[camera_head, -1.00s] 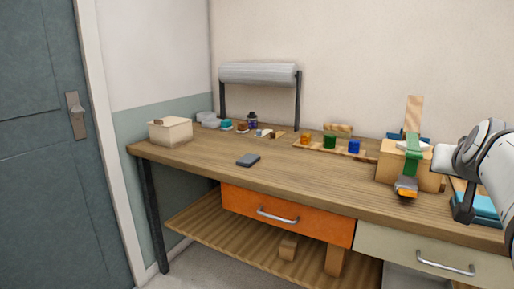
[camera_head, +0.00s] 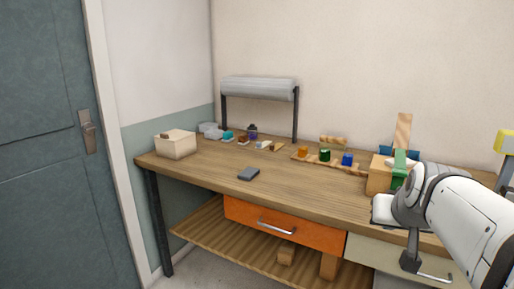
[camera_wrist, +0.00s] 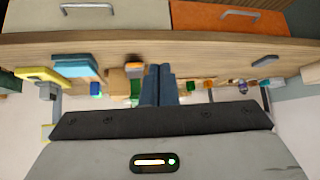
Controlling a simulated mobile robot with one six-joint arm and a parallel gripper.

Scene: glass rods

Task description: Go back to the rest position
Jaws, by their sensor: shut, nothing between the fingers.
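My gripper (camera_wrist: 159,86) shows in the wrist view, its two dark blue fingers closed together with nothing between them. That view looks upside down along the workbench. In the head view my white arm reaches in from the right, in front of the bench's right part. The fingers cannot be made out there. No glass rod can be told apart in either view.
The wooden workbench (camera_head: 215,172) carries a cream box (camera_head: 176,146), a dark grey block (camera_head: 248,174), and orange (camera_head: 303,152), green (camera_head: 325,155) and blue (camera_head: 347,159) pieces. An orange drawer (camera_head: 284,226) is shut below. The front middle of the benchtop is mostly clear.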

